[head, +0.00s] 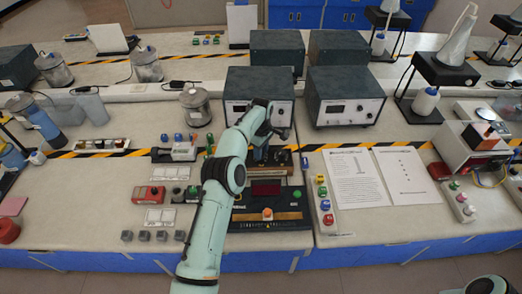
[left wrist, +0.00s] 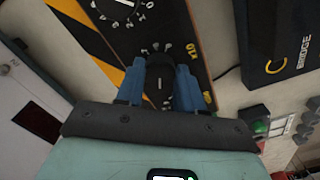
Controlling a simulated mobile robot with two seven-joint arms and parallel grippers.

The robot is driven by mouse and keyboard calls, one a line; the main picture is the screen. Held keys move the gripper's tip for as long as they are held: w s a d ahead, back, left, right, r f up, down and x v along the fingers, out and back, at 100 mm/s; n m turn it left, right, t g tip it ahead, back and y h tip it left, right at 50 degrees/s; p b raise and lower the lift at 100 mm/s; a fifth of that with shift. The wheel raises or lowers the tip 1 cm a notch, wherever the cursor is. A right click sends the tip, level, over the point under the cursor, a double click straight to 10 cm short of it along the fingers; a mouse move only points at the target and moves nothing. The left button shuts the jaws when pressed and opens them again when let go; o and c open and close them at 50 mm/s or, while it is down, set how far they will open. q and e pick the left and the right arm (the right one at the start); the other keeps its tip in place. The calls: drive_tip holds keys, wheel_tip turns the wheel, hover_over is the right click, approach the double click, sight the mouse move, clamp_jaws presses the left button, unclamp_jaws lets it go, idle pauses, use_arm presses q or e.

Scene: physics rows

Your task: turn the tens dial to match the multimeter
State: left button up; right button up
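A dark wood-edged dial panel (head: 282,170) stands at the middle of the bench. The left wrist view shows a black dial knob (left wrist: 160,84) on it with a pale pointer line, a partly hidden white scale and a yellow "x10" label beside it. My left gripper (left wrist: 160,72) has its two blue fingers on either side of this knob. Whether they press on it is unclear. In the head view my left gripper (head: 265,145) is over the panel, mostly hidden by my arm. A dark red display (head: 266,188) lies in front of the panel; its reading is illegible. I cannot tell which instrument is the multimeter. My right gripper is out of view.
Another dial (left wrist: 126,4) lies beside the knob. A black box marked "BRIDGE" (left wrist: 290,45) is close by. Grey instruments (head: 345,108) stand behind the panel, printed sheets (head: 358,180) lie to its right, and small blocks (head: 144,235) sit front left.

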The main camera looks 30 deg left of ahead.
use_arm(q)
drive_tip(key=shift+m, duration=0.3)
drive_tip(key=m, duration=1.3)
drive_tip(key=shift+a+m, duration=0.15)
drive_tip(key=shift+m, duration=0.15)
drive_tip(key=m, duration=0.3)
drive_tip(key=shift+m, duration=0.4)
drive_tip(key=m, duration=0.3)
drive_tip(key=shift+m, duration=0.3)
drive_tip(key=m, duration=0.6)
drive_tip(key=shift+r, duration=0.1)
drive_tip(key=o, duration=1)
